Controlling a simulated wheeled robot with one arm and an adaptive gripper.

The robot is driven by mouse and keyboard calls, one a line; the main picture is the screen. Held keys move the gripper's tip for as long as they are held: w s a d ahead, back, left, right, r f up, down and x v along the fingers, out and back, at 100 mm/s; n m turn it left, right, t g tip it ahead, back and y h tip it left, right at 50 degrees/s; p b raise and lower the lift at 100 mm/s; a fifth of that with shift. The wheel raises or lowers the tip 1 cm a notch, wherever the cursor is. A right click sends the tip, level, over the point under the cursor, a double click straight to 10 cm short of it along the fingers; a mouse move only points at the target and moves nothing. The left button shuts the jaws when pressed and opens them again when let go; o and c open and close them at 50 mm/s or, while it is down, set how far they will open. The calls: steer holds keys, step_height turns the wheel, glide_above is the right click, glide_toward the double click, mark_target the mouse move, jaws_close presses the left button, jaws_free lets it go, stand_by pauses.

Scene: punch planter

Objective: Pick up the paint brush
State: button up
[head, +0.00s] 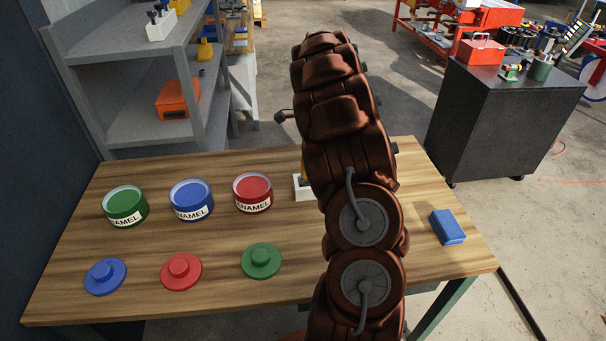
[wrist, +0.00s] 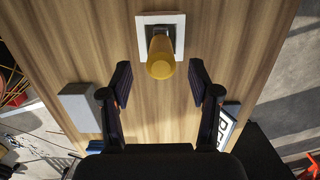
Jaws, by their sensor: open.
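The paint brush (wrist: 161,60) shows in the wrist view as a rounded yellow handle pointing toward the camera. A dark part behind it meets a square white holder (wrist: 143,20) on the wooden table. My gripper (wrist: 160,80) is open and empty, with one finger to each side and slightly below the handle in the picture, touching neither. In the head view my arm covers most of the holder (head: 300,193) and brush; only a white edge and a sliver of yellow (head: 303,173) show. The gripper itself is hidden there.
Green (head: 125,206), blue (head: 191,201) and red (head: 252,193) enamel cans stand on the table's left half. Blue (head: 105,277), red (head: 181,272) and green (head: 261,261) lids lie in front. A blue block (head: 447,227) lies at right. Shelves (head: 135,60) stand behind left.

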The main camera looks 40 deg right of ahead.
mark_target(305, 171)
steer(key=shift+f+p, duration=0.65)
steer(key=shift+f, duration=1.1)
steer(key=shift+w+a+f+p, duration=0.15)
steer(key=shift+f+p, duration=0.25)
steer(key=shift+f, duration=0.7)
steer(key=shift+w+a+f+p, duration=0.15)
steer(key=shift+f+p, duration=0.2)
steer(key=shift+f, duration=0.75)
steer(key=shift+c, duration=0.5)
jaws_close()
